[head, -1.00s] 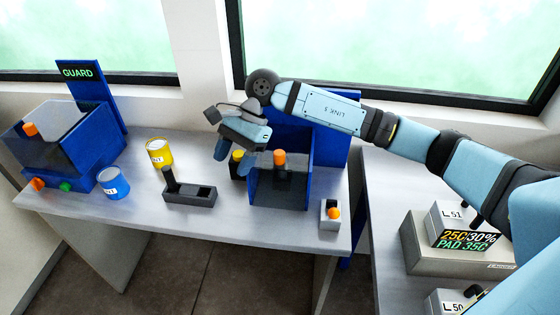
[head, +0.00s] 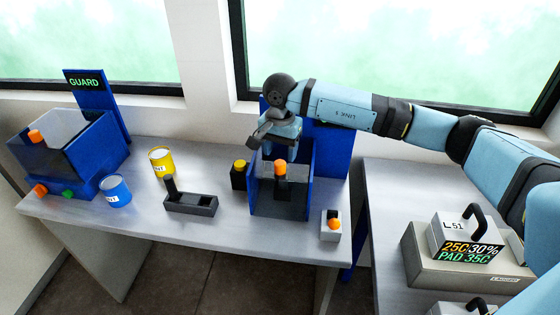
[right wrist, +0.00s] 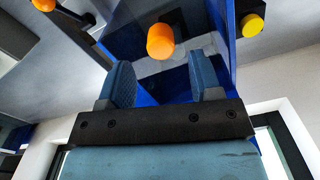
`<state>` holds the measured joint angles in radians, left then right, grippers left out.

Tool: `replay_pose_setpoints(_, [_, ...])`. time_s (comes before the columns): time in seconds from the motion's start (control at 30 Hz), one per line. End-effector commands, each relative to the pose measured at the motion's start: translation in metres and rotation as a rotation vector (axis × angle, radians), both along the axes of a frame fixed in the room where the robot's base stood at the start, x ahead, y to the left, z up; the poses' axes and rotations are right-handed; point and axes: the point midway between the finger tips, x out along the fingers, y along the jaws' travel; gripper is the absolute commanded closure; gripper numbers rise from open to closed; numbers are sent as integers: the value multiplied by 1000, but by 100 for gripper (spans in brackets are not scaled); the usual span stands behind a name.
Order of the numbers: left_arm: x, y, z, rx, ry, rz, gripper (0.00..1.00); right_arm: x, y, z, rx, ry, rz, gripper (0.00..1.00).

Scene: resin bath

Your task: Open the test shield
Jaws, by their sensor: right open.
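The test shield is most likely the dark see-through panel (head: 281,204) of the blue-walled station right of the table's middle, with an orange knob (head: 281,168) at its top. I see no label on it. My right gripper (head: 279,155) is above and behind the knob, fingers downward, partly overlapping the station. In the right wrist view my right gripper (right wrist: 164,75) is open, its two blue fingers apart and empty. The orange knob (right wrist: 160,40) shows just beyond them, near the middle of the gap; contact is not visible. My left gripper is out of view.
A yellow button on a black box (head: 240,170) stands left of the station. A small grey box with an orange button (head: 332,223) stands in front right. A black holder (head: 190,203), two cans and the GUARD machine (head: 85,150) are further left. A blue board (head: 333,150) stands behind.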

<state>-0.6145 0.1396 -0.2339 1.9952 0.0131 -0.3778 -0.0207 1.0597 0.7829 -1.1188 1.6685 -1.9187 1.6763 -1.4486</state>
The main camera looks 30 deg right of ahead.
Motion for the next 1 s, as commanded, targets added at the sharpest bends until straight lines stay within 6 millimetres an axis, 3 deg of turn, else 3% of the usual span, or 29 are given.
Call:
replay_pose_setpoints(0.1, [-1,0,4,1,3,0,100,-1,1,-21,1,3,1,42])
replay_pose_setpoints(0.3, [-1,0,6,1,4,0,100,0,1,-43,2,0,0,42])
replay_pose_setpoints(0.67, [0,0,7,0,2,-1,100,0,1,-49,2,-1,0,42])
replay_pose_setpoints(0.9, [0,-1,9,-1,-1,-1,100,0,1,-48,2,-1,0,94])
replay_pose_setpoints(0.93, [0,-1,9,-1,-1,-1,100,0,1,-48,2,-1,0,100])
replay_pose_setpoints(1.0, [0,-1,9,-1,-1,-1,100,0,1,-48,2,-1,0,100])
